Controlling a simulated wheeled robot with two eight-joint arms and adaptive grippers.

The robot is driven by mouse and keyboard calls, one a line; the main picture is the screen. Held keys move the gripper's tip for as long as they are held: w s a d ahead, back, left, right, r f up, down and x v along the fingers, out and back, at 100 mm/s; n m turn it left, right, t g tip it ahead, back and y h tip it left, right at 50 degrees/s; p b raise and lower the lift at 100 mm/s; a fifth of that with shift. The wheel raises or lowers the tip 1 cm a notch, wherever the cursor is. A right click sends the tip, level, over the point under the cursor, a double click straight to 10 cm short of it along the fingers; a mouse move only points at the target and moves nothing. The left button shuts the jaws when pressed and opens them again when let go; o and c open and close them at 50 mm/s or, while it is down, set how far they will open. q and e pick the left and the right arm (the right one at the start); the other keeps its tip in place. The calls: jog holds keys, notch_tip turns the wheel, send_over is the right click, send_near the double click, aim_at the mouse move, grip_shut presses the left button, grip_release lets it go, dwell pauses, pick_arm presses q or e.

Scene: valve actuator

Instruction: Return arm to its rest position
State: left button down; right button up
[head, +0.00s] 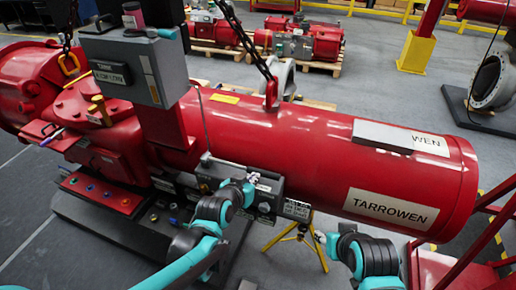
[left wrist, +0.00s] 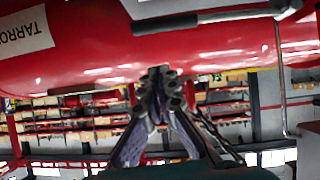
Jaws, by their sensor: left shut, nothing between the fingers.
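My left arm reaches up from the bottom of the head view. Its gripper (head: 252,181) is small there, in front of the grey control box (head: 268,197) on the side of the red valve actuator (head: 300,135). In the left wrist view the fingers of my left gripper (left wrist: 160,78) are together with nothing between them. The red cylinder (left wrist: 90,50) fills the upper part of that view behind the fingertips; contact cannot be told. Links of my right arm show at the lower right of the head view, but I do not make out its gripper.
A black lifting chain (head: 250,45) hangs to the top of the cylinder. A grey panel box (head: 125,70) stands on the actuator. A yellow tripod stand (head: 300,238) is below the cylinder. Red railings (head: 490,235) are at the lower right. Grey floor is open behind.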

pick_arm(q)
jog(key=s+a+f+n+g+y+b, duration=0.1)
jog(key=s+a+f+g+y+b, duration=0.1)
jog(key=s+a+f+b, duration=0.4)
jog(key=s+a+f+n+g+y+b, duration=0.2)
jog(key=s+a+f+b, duration=0.5)
jog(key=s, duration=0.5)
jog(key=shift+s+a+f, duration=0.3)
jog(key=shift+a+f, duration=0.1)
jog(key=shift+a, duration=0.35)
jog(key=shift+d, duration=0.1)
